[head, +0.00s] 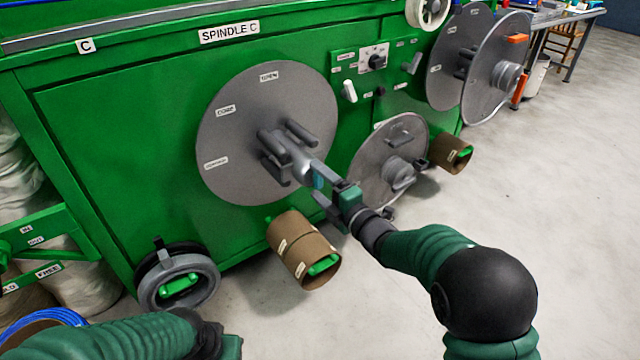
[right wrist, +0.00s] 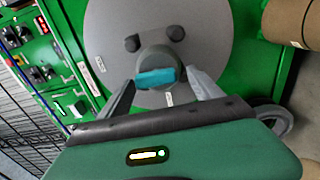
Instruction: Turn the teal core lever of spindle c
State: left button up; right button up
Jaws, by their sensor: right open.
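The spindle C disc (head: 235,150) is a large grey plate on the green machine, with grey bars around its hub. The teal core lever (right wrist: 160,77) sits on the hub's end in the right wrist view; in the head view a bit of teal (head: 318,177) shows near my fingertips. My right gripper (head: 329,183) is open, with its fingers on either side of the lever in the right wrist view (right wrist: 158,88). I cannot tell whether they touch it. My left gripper is not clearly in view; only part of my left arm shows at the bottom left.
A grey flanged disc (head: 370,172) leans right of the hub, near my right arm. A control panel (head: 372,62) with switches is above it. A grey ring (head: 205,272) sits low left.

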jog(key=shift+d+r, duration=0.1)
jog(key=shift+s+d+r+p, duration=0.1)
jog(key=shift+s+d+p, duration=0.15)
jog(key=shift+p, duration=0.05)
jog(key=p+v, duration=0.5)
jog(key=v, duration=1.1)
jog(key=shift+p, duration=0.3)
